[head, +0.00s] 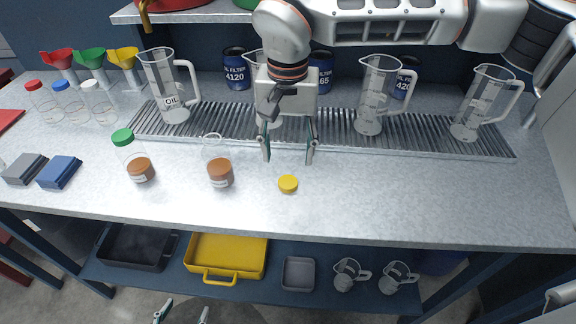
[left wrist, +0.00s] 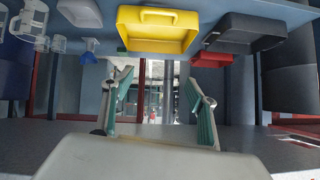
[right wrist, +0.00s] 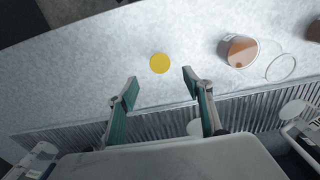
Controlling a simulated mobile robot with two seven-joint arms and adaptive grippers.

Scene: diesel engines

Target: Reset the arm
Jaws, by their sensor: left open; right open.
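My right gripper (head: 288,158) is open and empty above the worktop, between the grey drip grate and a yellow cap (head: 288,184). In the right wrist view the open fingers (right wrist: 160,84) show the yellow cap (right wrist: 160,63) lying flat on the worktop beyond the tips, not between them. My left gripper (head: 182,316) shows only by its fingertips at the bottom edge of the head view, in front of the bench and low down. It is open and empty in the left wrist view (left wrist: 156,82), with the lower shelf ahead.
An uncapped bottle (head: 219,173) and a green-capped bottle (head: 139,168) hold brown liquid on the worktop (head: 350,205). Several clear jugs stand on the grate (head: 330,133). A yellow tray (head: 258,252) and a black tray (head: 128,262) sit on the lower shelf. The worktop's front right is clear.

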